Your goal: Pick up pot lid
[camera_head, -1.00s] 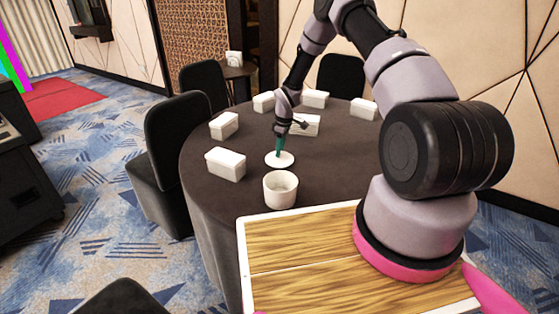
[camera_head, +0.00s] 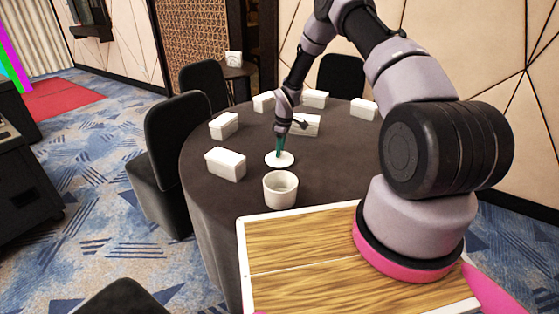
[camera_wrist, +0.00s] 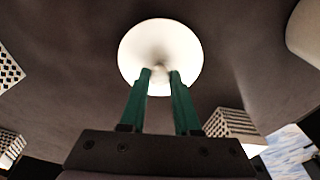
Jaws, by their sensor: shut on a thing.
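The pot lid (camera_head: 280,160) is a round white disc lying on the dark round table, left of the picture's middle in the head view. In the wrist view the lid (camera_wrist: 160,45) fills the upper middle, with a small knob at its centre. My gripper (camera_head: 279,152) points down at the lid from above. Its green fingers (camera_wrist: 160,75) are shut on the knob, one on each side. A white open pot (camera_head: 281,190) stands on the table nearer to me than the lid. Part of the pot (camera_wrist: 305,30) shows at the wrist view's right edge.
Several white boxes stand on the table (camera_head: 225,200), one (camera_head: 225,164) left of the lid and one (camera_head: 305,125) behind my gripper. Black chairs (camera_head: 172,130) surround the table. The table is bare left of the pot.

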